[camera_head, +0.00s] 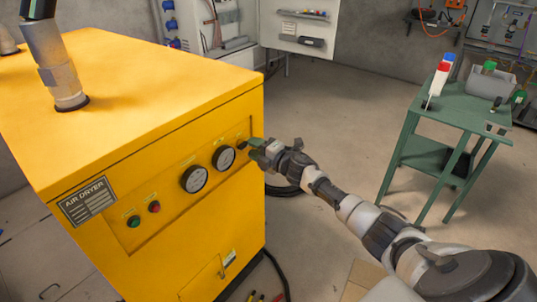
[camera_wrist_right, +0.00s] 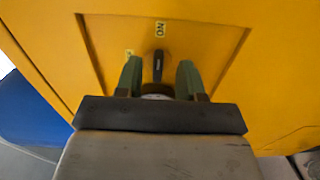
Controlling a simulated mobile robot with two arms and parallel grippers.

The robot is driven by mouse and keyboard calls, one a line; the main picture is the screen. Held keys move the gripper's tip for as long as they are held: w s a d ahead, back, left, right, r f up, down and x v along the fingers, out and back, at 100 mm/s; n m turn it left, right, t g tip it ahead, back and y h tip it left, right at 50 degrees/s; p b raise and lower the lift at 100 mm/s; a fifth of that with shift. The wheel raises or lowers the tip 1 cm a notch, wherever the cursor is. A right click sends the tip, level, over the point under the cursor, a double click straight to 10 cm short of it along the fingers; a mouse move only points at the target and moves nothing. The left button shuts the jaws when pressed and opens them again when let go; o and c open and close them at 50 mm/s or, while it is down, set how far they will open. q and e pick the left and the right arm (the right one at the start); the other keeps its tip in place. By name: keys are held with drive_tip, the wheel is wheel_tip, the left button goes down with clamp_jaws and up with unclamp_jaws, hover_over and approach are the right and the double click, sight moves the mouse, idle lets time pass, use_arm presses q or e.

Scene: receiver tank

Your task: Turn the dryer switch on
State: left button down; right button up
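The yellow air dryer (camera_head: 140,90) stands at the left in the head view. Its dark switch (camera_head: 242,144) is at the right end of the front panel, partly behind my right gripper (camera_head: 262,153). In the right wrist view the black switch handle (camera_wrist_right: 158,66) lies between the two green fingers of my right gripper (camera_wrist_right: 158,78). The fingers are open, with a gap on each side of the handle. The handle's visible end points toward an ON label (camera_wrist_right: 160,28). Another label (camera_wrist_right: 128,53) is partly hidden by a finger. My left gripper is not in view.
Two round gauges (camera_head: 195,178) (camera_head: 224,158), a green button (camera_head: 133,221) and a red button (camera_head: 154,206) are on the same panel.

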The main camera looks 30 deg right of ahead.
drive_tip(key=v, duration=0.9)
drive_tip(key=s+a+f+m+g+h+p, duration=0.15)
drive_tip(key=s+f+m, duration=0.35)
drive_tip(key=f, duration=0.5)
drive_tip(key=s+f+m+g+h+p, duration=0.1)
drive_tip(key=s+f+m+g+h, duration=0.2)
drive_tip(key=s+f, duration=0.55)
drive_tip(key=s+a+f+m+g+h+p, duration=0.1)
drive_tip(key=s+f+m+g+h+p, duration=0.2)
drive_tip(key=f, duration=0.9)
drive_tip(key=s+a+f+m+g, duration=0.2)
drive_tip(key=s+a+f+g, duration=0.1)
drive_tip(key=s, duration=0.8)
drive_tip(key=s+a+f+m+g+y+p, duration=0.1)
drive_tip(key=s+a+f, duration=0.4)
drive_tip(key=s, duration=0.7)
drive_tip(key=s+a+f+m+g+y, duration=0.1)
drive_tip(key=s+a+f+m+g, duration=0.3)
drive_tip(key=s, duration=0.7)
drive_tip(key=a+f+m, duration=0.1)
drive_tip(key=a, duration=0.1)
drive_tip(key=shift+s+a+g, duration=0.35)
